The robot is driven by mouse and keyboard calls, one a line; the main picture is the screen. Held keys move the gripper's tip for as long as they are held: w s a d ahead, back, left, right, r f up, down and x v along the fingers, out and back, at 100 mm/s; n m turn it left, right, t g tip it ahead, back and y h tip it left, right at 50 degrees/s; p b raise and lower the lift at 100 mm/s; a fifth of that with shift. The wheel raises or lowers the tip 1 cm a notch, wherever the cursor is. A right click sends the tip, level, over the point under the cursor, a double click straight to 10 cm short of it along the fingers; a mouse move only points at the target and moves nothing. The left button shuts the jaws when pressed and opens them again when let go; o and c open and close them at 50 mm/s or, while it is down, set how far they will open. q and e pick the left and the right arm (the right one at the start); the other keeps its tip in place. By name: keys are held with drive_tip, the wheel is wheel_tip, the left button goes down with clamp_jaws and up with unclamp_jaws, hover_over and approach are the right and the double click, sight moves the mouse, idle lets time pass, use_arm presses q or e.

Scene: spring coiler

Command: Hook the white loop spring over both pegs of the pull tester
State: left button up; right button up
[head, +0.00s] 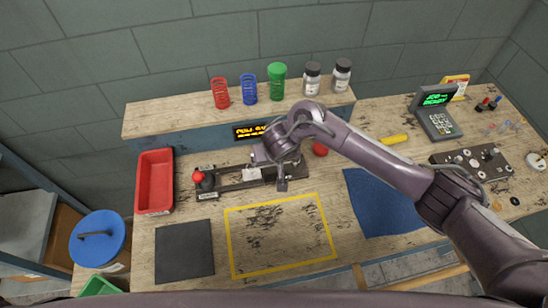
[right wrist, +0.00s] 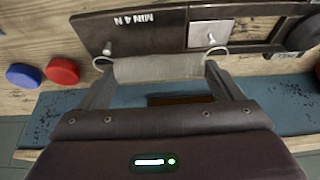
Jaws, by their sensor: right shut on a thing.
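The white loop spring (right wrist: 158,68) lies crosswise between the fingers of my right gripper (right wrist: 157,75) in the right wrist view. The gripper is shut on it and holds it at the edge of the pull tester (right wrist: 150,30). The tester's dark bed carries a peg (right wrist: 107,47) on the left and another peg (right wrist: 211,38) on a pale metal plate. The spring's end loops are close to both pegs; whether they encircle them I cannot tell. In the head view my right gripper (head: 280,168) covers part of the tester (head: 230,180), and the spring is hidden. My left gripper is out of view.
A shelf behind holds a red spring (head: 220,93), a blue spring (head: 249,89), a green spring (head: 277,82) and two jars. A red tray (head: 155,180) stands left. A black mat (head: 184,250), a yellow-outlined area (head: 280,235) and a blue cloth (head: 380,203) lie in front, clear.

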drive_tip(key=shift+f+b, duration=0.9)
drive_tip(key=shift+f, duration=0.5)
drive_tip(key=o, duration=0.8)
drive_tip(key=p+v, duration=0.3)
drive_tip(key=v, duration=0.4)
drive_tip(key=shift+s+r, duration=0.15)
drive_tip(key=shift+r, duration=0.15)
